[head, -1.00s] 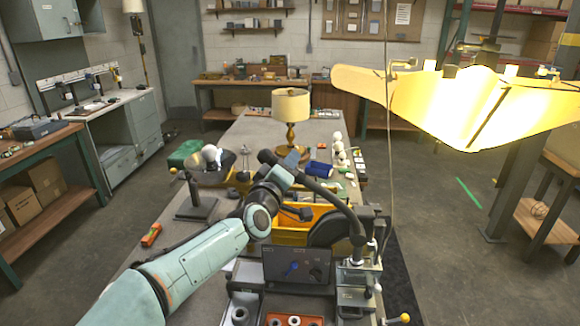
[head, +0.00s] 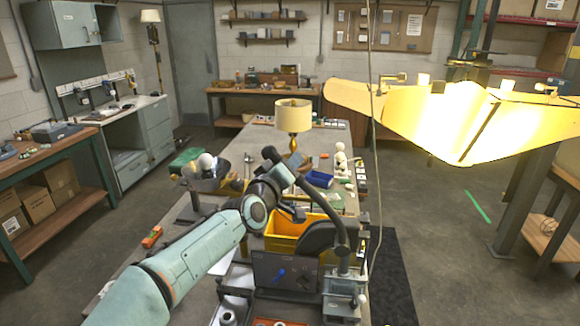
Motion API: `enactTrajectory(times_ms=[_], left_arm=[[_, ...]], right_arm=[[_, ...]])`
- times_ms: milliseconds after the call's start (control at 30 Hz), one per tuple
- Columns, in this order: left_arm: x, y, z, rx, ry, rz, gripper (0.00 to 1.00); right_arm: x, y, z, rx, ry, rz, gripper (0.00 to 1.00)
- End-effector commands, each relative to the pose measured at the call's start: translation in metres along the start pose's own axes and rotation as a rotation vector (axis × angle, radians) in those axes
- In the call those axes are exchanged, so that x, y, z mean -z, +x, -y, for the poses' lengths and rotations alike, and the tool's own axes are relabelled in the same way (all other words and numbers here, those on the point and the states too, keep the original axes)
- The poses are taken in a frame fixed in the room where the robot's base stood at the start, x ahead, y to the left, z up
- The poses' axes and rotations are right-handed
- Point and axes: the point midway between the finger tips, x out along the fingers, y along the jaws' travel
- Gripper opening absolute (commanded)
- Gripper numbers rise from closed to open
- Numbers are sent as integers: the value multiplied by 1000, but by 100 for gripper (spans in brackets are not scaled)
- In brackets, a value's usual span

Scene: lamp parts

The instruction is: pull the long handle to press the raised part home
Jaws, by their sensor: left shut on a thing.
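The long handle (head: 327,198) is a dark curved bar. It rises from the bench press (head: 342,284) at the front right of the bench and arcs over to the left, ending in a thick dark grip. My left arm comes in from the lower left, and its gripper (head: 287,173) is shut on the handle near its upper end. The fingertips are small and partly hidden by the wrist. A dark rounded part (head: 317,237) sits beside the press. I cannot make out the raised part. My right gripper is not in view.
A yellow bin (head: 284,236) stands behind the handle. A dark control box (head: 284,270) is in front. A table lamp (head: 293,117) and white bulbs (head: 340,159) stand farther back. A bright yellow lampshade (head: 450,115) hangs at the right, with a cord nearby.

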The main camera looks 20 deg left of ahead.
Motion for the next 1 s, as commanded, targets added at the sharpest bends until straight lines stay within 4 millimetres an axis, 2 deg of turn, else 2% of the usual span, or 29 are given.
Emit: enactTrajectory(times_ms=[33,333,367,400,433,1000], left_arm=[[3,-1,-11,-20,10,-7,0],[4,-1,-12,-22,11,-8,0],[4,-1,-12,-23,11,-8,39],[4,-1,-12,-23,10,-8,52],[4,-1,-12,-22,9,-8,56],[1,-4,-7,-13,3,-1,56]], right_arm=[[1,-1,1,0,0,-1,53],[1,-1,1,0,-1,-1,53],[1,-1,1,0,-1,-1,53],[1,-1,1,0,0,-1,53],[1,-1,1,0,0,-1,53],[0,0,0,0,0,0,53]])
